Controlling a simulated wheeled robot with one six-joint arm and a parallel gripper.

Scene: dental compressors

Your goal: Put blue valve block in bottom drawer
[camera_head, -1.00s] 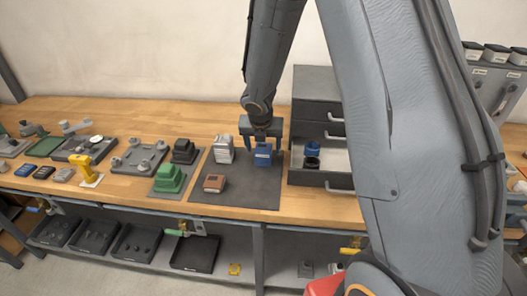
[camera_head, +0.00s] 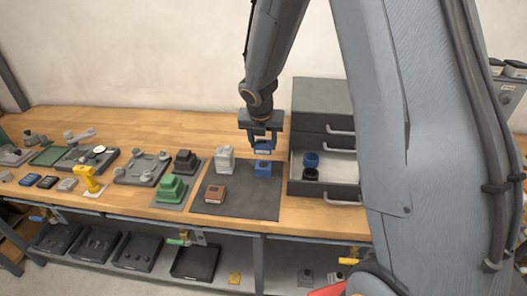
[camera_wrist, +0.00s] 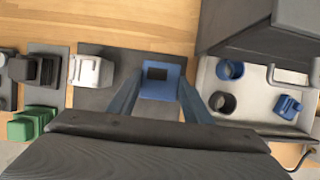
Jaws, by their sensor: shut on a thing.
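My gripper (camera_head: 262,142) is raised above the dark mat, shut on the blue valve block (camera_head: 262,151), whose pale label shows between the fingers. A second blue piece (camera_head: 263,171) stands on the mat below, apart from it. In the wrist view a blue shape with a dark square (camera_wrist: 160,92) shows between the fingertips; I cannot tell there where the held block ends and the lower piece begins. The bottom drawer (camera_head: 340,190) stands open to the right. It holds a blue ring (camera_head: 311,159), a black ring (camera_head: 310,174) and a small blue part (camera_wrist: 287,107).
The grey drawer cabinet (camera_head: 320,96) rises behind the open drawer, with its upper drawers shut. A white block (camera_head: 225,160) and a brown block (camera_head: 215,194) share the mat (camera_head: 240,204). A green stepped block (camera_head: 171,187) stands to the left.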

